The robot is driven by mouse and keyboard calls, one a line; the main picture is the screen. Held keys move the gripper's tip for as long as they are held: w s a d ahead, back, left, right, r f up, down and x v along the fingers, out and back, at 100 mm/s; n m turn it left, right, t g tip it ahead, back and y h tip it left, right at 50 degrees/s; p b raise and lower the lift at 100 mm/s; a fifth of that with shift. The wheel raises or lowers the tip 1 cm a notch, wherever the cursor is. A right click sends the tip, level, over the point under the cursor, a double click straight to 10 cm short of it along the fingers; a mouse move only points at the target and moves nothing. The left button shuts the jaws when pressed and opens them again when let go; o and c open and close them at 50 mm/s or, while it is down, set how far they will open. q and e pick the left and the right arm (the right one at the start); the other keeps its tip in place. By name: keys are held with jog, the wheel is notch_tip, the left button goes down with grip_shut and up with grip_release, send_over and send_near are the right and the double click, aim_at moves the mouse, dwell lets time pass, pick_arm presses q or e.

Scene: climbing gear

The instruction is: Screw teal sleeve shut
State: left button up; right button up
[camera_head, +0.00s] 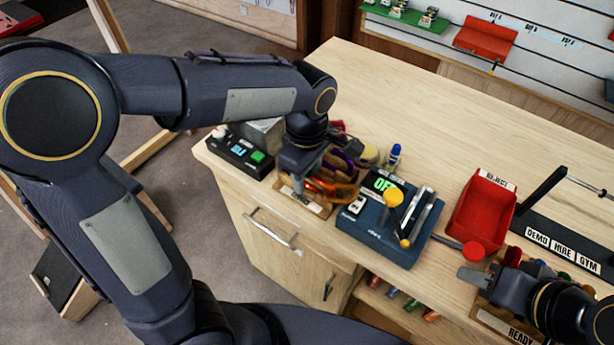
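I cannot make out a teal sleeve anywhere in the head view. My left gripper (300,192) points down over a small wooden tray (314,206) at the table's left front; its fingertips are hidden among the gear there. An orange carabiner (334,189) and purple and red pieces crowd beside it. My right gripper (478,279) is low over a wooden board marked READY (497,322) at the right front. Its own wrist hides part of that board, and I cannot see whether it holds anything. Red and green pieces show just behind it.
A blue device with a lit display (378,220) stands between my grippers. A red bin marked REJECT (483,212) is right of it. A black rack labelled DEMO, HIRE, GYM (556,245) stands farther right. A black box (240,152) sits at left. The table's back is clear.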

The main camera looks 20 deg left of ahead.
pick_arm(q)
jog(key=shift+s+a, duration=0.25)
jog(key=shift+s, duration=0.45)
jog(key=shift+r, duration=0.1)
jog(key=shift+r+p, duration=1.3)
jog(key=shift+r, duration=0.05)
jog(key=shift+w+d, duration=0.25)
jog(key=shift+w, duration=0.5)
jog(key=shift+f, duration=0.1)
